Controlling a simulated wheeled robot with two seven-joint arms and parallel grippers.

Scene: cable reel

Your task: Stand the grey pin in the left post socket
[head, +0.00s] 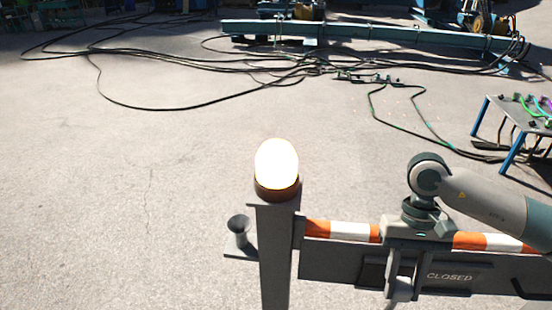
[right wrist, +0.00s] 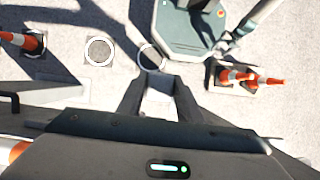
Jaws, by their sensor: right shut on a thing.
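My right gripper (head: 402,284) points down at the lower right of the head view, by the dark panel marked CLOSED. Its fingers are shut on a pale grey piece, likely the grey pin (head: 400,291); only a short part shows. In the right wrist view the fingers (right wrist: 160,100) stand either side of a pale grey area. A dark funnel-shaped cup (head: 238,228), likely the left post socket, sits on a bracket left of the grey post (head: 274,255). The cup is apart from the gripper, to its left. My left gripper is out of view.
A glowing lamp (head: 276,164) tops the post. An orange-and-white striped bar (head: 340,231) and the CLOSED panel (head: 330,262) run right from it. Cables (head: 190,103) lie far off; a small table (head: 510,117) stands right. Traffic cones (right wrist: 30,42) show in the wrist view.

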